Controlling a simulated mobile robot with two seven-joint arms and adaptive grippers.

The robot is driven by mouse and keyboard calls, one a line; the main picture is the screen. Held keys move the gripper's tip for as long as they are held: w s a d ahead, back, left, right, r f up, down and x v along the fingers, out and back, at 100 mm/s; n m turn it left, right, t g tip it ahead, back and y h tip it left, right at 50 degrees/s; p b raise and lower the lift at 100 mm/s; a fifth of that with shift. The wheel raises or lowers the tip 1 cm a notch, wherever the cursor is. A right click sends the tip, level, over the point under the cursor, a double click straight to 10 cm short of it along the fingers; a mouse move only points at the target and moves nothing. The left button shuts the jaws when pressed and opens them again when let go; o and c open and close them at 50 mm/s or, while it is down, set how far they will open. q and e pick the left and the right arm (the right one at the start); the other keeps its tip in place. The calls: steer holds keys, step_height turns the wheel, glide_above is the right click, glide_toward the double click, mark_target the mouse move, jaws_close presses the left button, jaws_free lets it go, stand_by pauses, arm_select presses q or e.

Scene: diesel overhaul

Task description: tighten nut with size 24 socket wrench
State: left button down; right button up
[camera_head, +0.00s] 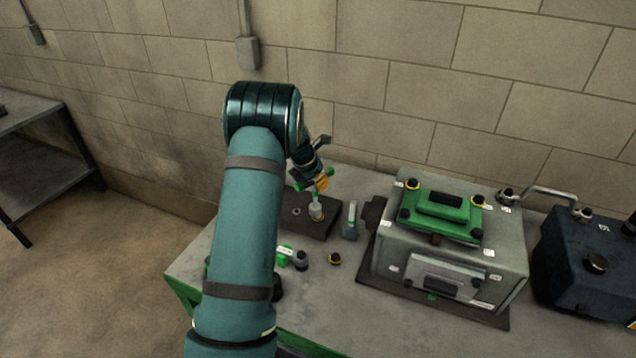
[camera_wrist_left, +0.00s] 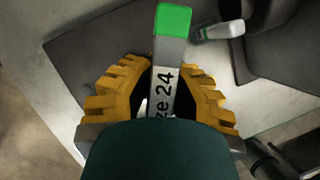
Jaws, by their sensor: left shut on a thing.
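My left gripper (camera_head: 321,183) is over the dark plate at the back left of the workbench. In the left wrist view its yellow ribbed fingers (camera_wrist_left: 160,92) are closed around the size 24 socket wrench (camera_wrist_left: 172,42), which has a grey handle, a green end and a label partly reading "ze 24". The wrist housing hides the wrench's lower part. In the head view a small pale piece (camera_head: 316,210) shows beneath the gripper at the plate; whether it touches is unclear. I cannot make out the nut for certain. My right gripper is not in view.
Another green-marked grey tool (camera_head: 350,220) stands right of the dark plate (camera_head: 325,229); it also shows in the wrist view (camera_wrist_left: 218,32). A grey engine block (camera_head: 512,262) with a green cover (camera_head: 440,216) stands further right. Small parts (camera_head: 335,258) lie at the front.

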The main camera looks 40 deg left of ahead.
arm_select(q)
steer(key=n+y, duration=0.1)
steer(key=n, duration=0.2)
steer(key=n+y, duration=0.1)
steer(key=n, duration=0.2)
steer(key=shift+w+a, duration=0.1)
steer(key=shift+w, duration=0.1)
steer(key=n+y, duration=0.1)
steer(key=n, duration=0.2)
steer(key=n+g+y, duration=0.1)
steer(key=n, duration=0.1)
steer(key=shift+w+a+n, duration=0.1)
steer(key=shift+a+n, duration=0.05)
steer(key=shift+n, duration=0.25)
steer(key=shift+f, duration=0.1)
